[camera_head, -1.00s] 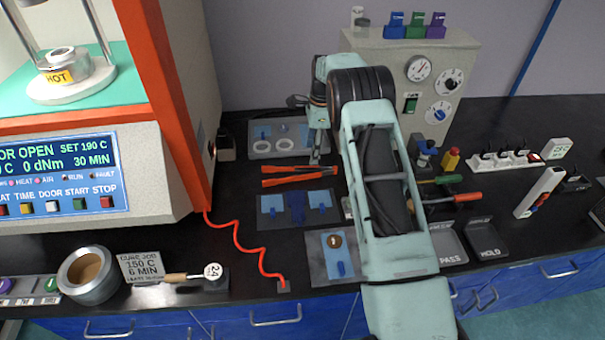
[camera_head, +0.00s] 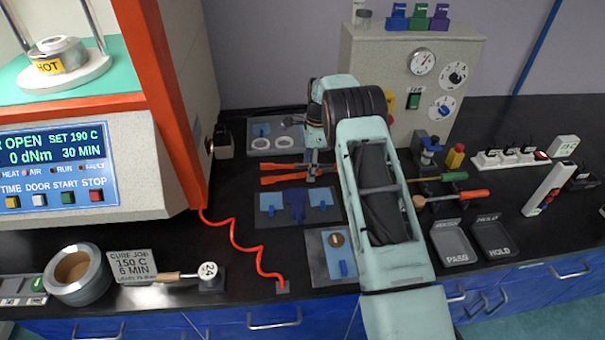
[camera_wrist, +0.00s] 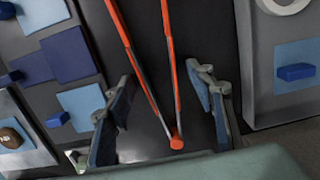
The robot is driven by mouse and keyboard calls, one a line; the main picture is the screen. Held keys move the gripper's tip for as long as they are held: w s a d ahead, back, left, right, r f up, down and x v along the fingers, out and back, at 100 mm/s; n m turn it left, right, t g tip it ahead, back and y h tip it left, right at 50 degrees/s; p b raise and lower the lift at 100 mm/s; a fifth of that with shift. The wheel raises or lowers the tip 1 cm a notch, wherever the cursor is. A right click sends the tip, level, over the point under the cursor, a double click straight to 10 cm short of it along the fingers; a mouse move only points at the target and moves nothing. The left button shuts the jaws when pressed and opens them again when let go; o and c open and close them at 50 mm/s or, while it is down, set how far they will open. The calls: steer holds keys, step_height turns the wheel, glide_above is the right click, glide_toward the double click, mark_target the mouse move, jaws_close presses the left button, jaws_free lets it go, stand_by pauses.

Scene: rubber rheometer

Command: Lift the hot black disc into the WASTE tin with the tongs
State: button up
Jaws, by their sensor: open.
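The tongs (camera_head: 284,178) lie on the black bench with orange-red arms. In the wrist view the tongs (camera_wrist: 168,70) run between the two fingers of my gripper (camera_wrist: 161,80), their joined orange end near the palm. My gripper (camera_head: 318,166) is open, with gaps between its fingers and the tongs' arms. In the head view it is over the right part of the tongs. I cannot make out a black disc; a metal die (camera_head: 60,55) with a HOT label sits in the open machine. No tin with a readable WASTE label shows; a round metal pot (camera_head: 98,268) stands front left.
Trays with blue pads (camera_head: 268,222) lie in front of the tongs, and a tray with white rings (camera_head: 255,133) lies behind. A red coiled cord (camera_head: 236,243) crosses the bench. PASS (camera_head: 436,232) and HOLD (camera_head: 512,252) trays and screwdrivers (camera_head: 470,195) lie right.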

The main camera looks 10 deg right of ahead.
steer(key=shift+c, duration=0.6)
steer(key=c, duration=0.6)
steer(key=shift+r, duration=0.1)
step_height(320, 180, up, 12)
steer(key=p, duration=0.6)
